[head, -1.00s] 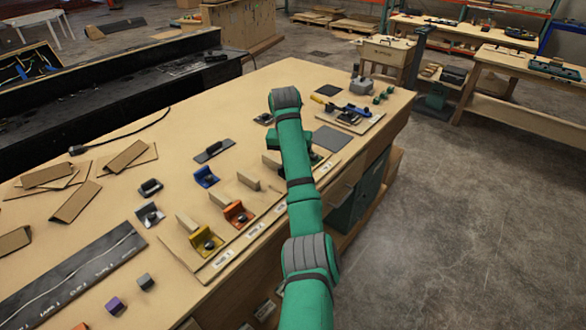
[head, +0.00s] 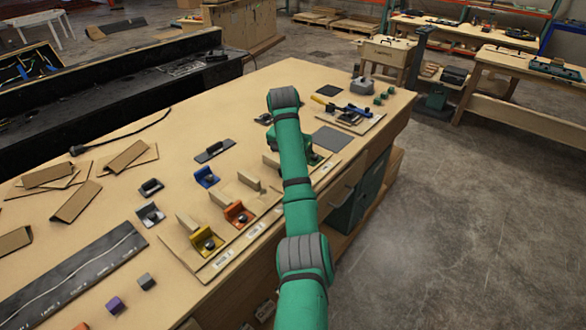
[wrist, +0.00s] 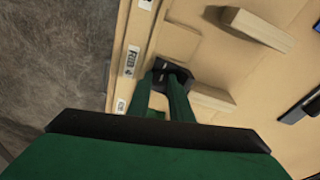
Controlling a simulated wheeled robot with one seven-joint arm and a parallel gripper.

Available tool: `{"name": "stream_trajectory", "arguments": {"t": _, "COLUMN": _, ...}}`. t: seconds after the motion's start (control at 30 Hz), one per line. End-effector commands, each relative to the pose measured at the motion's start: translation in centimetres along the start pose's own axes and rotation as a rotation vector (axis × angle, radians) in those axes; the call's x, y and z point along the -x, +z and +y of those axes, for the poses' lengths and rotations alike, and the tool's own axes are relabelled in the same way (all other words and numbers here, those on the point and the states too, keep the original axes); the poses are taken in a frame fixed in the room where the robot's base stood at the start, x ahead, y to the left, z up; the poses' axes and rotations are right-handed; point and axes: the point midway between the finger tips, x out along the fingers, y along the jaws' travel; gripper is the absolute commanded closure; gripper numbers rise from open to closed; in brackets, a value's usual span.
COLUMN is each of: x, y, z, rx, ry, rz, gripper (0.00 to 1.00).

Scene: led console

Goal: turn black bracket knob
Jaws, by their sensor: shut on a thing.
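The black bracket (wrist: 182,70) sits on the wooden board in the wrist view. Its knob is mostly hidden between my fingers. My gripper (wrist: 166,84) reaches down to the bracket with its two green fingers, shut on the knob. In the head view my green arm covers most of the bracket and the fingertips, so the knob's angle cannot be told.
A yellow bracket (head: 205,240) and an orange bracket (head: 238,215) stand along the same board, with upright wooden blocks (wrist: 255,28) beside them. A blue bracket (head: 206,177) lies farther back. The bench's front edge is close to my arm.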

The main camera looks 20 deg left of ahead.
Motion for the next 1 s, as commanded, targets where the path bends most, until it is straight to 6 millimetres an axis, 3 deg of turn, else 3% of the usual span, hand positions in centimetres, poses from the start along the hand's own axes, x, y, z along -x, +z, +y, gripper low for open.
{"name": "stream_trajectory", "arguments": {"t": 0.07, "x": 0.55, "y": -0.18, "z": -0.25, "rx": 0.003, "ry": -0.007, "rz": 0.01, "gripper": 1.0}}
{"name": "stream_trajectory", "arguments": {"t": 0.1, "x": 0.56, "y": -0.19, "z": -0.25, "rx": 0.003, "ry": -0.007, "rz": 0.01, "gripper": 0.71}}
{"name": "stream_trajectory", "arguments": {"t": 0.17, "x": 0.51, "y": -0.17, "z": -0.24, "rx": 0.003, "ry": -0.006, "rz": 0.009, "gripper": 0.61}}
{"name": "stream_trajectory", "arguments": {"t": 0.73, "x": -0.06, "y": 0.12, "z": -0.3, "rx": 0.024, "ry": -0.005, "rz": 0.0, "gripper": 0.61}}
{"name": "stream_trajectory", "arguments": {"t": 1.0, "x": -0.07, "y": 0.13, "z": -0.2, "rx": 0.234, "ry": -0.017, "rz": 0.0, "gripper": 0.61}}
